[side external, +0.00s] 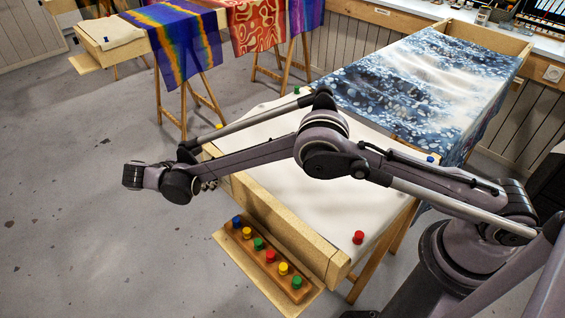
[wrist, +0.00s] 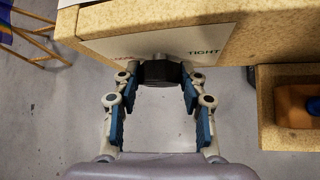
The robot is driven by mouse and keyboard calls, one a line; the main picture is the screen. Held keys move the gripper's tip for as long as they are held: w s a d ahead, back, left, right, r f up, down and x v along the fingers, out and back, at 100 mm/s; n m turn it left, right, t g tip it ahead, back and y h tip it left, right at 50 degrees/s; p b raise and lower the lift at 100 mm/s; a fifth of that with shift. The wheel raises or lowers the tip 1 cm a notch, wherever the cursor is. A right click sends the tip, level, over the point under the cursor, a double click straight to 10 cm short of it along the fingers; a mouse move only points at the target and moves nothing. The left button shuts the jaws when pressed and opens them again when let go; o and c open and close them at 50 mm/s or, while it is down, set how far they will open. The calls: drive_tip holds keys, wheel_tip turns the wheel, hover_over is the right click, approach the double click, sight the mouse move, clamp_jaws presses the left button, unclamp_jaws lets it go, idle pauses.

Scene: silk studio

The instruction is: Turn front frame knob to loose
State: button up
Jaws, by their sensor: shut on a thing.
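The front frame knob (wrist: 160,73) is dark and sticks out from the front face of the wooden frame in the wrist view. A white label (wrist: 205,42) above it reads "TIGHT" at the right; the red lettering at the left is too small to read surely. My gripper (wrist: 155,84) is shut on the knob, with blue-padded fingers on its left and right sides. In the side external view my gripper (side external: 208,186) is at the front side of the frame (side external: 285,225); the knob cannot be made out there.
A wooden ledge (side external: 225,243) on the frame's front holds a block (side external: 266,256) with several coloured pegs. The block's end shows at the right of the wrist view. White cloth (side external: 310,200) covers the frame. A red peg (side external: 358,237) stands on it. Open floor lies left.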

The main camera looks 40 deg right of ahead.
drive_tip(key=shift+w+n+g, duration=0.1)
drive_tip(key=shift+n+g, duration=0.4)
drive_tip(key=shift+g, duration=0.5)
drive_tip(key=shift+d+g, duration=0.1)
drive_tip(key=shift+g, duration=0.2)
drive_tip(key=o, duration=1.1)
drive_tip(key=shift+o, duration=0.2)
drive_tip(key=shift+r, duration=0.1)
wheel_tip(320, 180, up, 10)
drive_tip(key=shift+f, duration=0.1)
